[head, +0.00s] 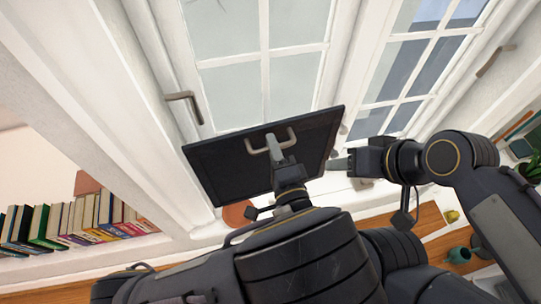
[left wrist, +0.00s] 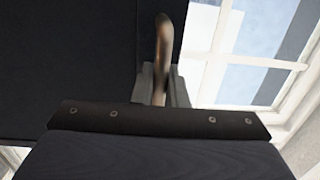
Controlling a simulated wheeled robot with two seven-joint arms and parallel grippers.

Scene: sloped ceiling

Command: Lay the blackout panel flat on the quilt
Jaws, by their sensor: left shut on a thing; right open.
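The blackout panel (head: 220,165) is a dark, flat rectangle, tilted in front of the lower part of the window in the head view. A tan U-shaped handle (head: 289,137) stands out from its near face. My left gripper (head: 272,145) is shut on this handle. In the left wrist view the handle (left wrist: 163,35) runs between the fingers (left wrist: 162,88), with the dark panel (left wrist: 70,60) behind it. My right gripper (head: 342,163) is open beside the panel's right edge; whether it touches is unclear. The quilt is not in view.
The white-framed window (head: 265,60) has a metal latch (head: 183,96) at left and another window (head: 415,65) at right. Books (head: 90,218) line a shelf at lower left. A terracotta pot (head: 237,214) is below the panel. A teal watering can (head: 459,255) and yellow item (head: 451,216) are at lower right.

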